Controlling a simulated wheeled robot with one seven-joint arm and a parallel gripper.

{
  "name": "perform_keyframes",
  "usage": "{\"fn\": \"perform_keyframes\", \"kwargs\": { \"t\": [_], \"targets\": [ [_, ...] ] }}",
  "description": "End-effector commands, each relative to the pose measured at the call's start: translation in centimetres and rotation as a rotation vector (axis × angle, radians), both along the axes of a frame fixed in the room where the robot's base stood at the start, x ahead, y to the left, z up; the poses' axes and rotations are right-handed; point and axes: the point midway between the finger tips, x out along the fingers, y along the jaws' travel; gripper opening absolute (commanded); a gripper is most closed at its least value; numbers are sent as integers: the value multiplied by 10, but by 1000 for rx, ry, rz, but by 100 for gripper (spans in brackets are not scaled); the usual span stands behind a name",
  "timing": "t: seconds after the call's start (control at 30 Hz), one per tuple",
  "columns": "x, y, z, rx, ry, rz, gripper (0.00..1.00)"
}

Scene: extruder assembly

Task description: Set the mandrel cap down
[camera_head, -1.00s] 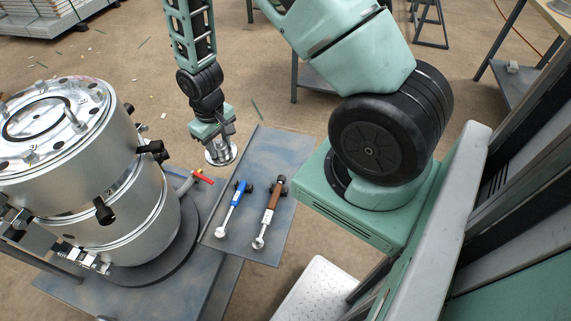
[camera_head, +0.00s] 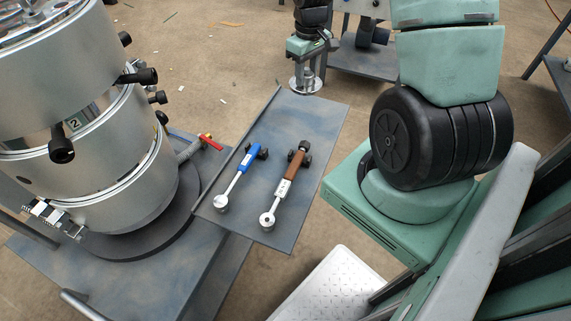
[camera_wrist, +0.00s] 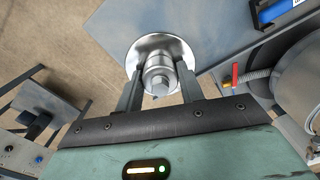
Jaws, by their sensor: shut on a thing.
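The mandrel cap (camera_head: 305,83) is a shiny silver flanged piece with a round disc at its lower end. It hangs under my gripper (camera_head: 308,62), just beyond the far edge of the grey-blue tray table (camera_head: 322,113) in the head view. In the wrist view, my gripper (camera_wrist: 160,92) has its two dark fingers on either side of the cap's narrow stem, and the cap (camera_wrist: 160,58) shows its disc beyond the fingers. The gripper is shut on the cap. The disc overlaps the table's edge in the wrist view; I cannot tell its height above it.
A blue-handled tool (camera_head: 241,171) and a brown-handled tool (camera_head: 288,185) lie on the tray table. The large silver extruder cylinder (camera_head: 75,120) stands at the left, with a red-handled valve (camera_head: 210,142) beside it. The table's far right part is bare. A white textured step (camera_head: 335,285) is in front.

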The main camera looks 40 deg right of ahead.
Motion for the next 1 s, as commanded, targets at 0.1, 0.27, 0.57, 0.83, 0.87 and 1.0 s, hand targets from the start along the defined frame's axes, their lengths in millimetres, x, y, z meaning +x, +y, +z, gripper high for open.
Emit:
{"fn": "perform_keyframes", "kwargs": {
  "t": [0.1,0.27,0.57,0.83,0.87,1.0],
  "targets": [
    [-9,-19,-13,-4,-3,-3,14],
    [-17,-31,-14,-4,0,0,14],
    [-20,-33,-56,-1,5,3,14],
    [-19,-33,-80,-3,2,2,14],
    [-19,-33,-83,-3,3,2,14],
    [-20,-33,-103,-2,4,1,14]
  ]
}}
